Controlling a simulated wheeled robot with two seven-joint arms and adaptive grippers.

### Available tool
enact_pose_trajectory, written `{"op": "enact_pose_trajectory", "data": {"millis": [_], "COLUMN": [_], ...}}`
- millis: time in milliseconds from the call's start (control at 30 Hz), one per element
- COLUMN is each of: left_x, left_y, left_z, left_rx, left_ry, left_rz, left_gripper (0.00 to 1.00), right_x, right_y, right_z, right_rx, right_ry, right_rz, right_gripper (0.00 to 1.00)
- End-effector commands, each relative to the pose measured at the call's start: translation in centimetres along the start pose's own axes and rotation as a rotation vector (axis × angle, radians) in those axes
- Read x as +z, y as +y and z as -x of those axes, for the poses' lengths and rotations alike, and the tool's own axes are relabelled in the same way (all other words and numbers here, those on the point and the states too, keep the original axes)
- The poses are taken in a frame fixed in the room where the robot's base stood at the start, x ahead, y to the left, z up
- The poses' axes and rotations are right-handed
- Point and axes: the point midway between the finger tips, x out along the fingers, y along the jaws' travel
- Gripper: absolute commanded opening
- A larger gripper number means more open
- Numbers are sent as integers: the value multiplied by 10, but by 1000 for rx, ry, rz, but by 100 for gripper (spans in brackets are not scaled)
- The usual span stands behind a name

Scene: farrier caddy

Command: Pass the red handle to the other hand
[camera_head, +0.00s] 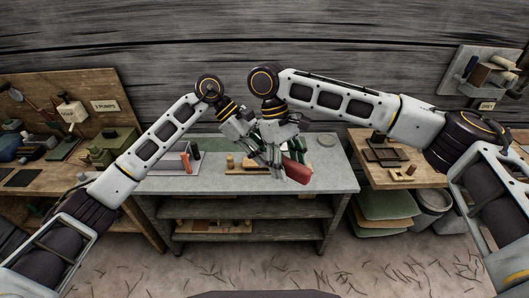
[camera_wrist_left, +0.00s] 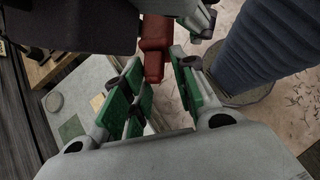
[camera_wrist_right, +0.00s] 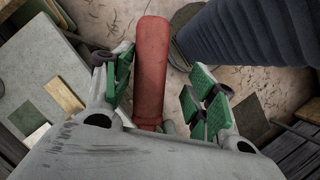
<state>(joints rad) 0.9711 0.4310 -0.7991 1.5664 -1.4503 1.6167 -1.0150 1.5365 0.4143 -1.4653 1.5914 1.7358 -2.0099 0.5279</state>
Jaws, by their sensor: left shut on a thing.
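The red handle (camera_head: 297,171) is held in the air above the grey workbench, where my two grippers meet. In the left wrist view the red handle (camera_wrist_left: 154,38) runs between the green-padded fingers of my left gripper (camera_wrist_left: 156,68), which is shut on it. In the right wrist view the red handle (camera_wrist_right: 151,65) lies lengthwise between the fingers of my right gripper (camera_wrist_right: 162,72). It is close to the left finger, with a clear gap to the right one, so this gripper is open around it. In the head view the fingers overlap and hide part of the handle.
The grey workbench (camera_head: 330,180) has a shelf below and small items on top, partly behind my grippers. A wooden bench (camera_head: 135,178) with tools stands at left. The floor in front is clear.

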Motion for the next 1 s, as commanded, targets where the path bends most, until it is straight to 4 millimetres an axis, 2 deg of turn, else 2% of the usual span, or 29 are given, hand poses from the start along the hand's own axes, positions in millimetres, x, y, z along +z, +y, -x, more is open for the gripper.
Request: {"op": "enact_pose_trajectory", "data": {"millis": [267, 1000], "left_x": [-1, 0], "left_y": [2, 1], "left_z": [0, 0], "left_rx": [6, 3], "left_ry": [2, 1], "left_rz": [5, 2], "left_gripper": [0, 0], "right_x": [4, 26], "right_y": [-2, 0], "right_z": [9, 65], "right_rx": [-1, 2], "right_ry": [1, 2], "right_rz": [4, 0], "right_gripper": [53, 53]}}
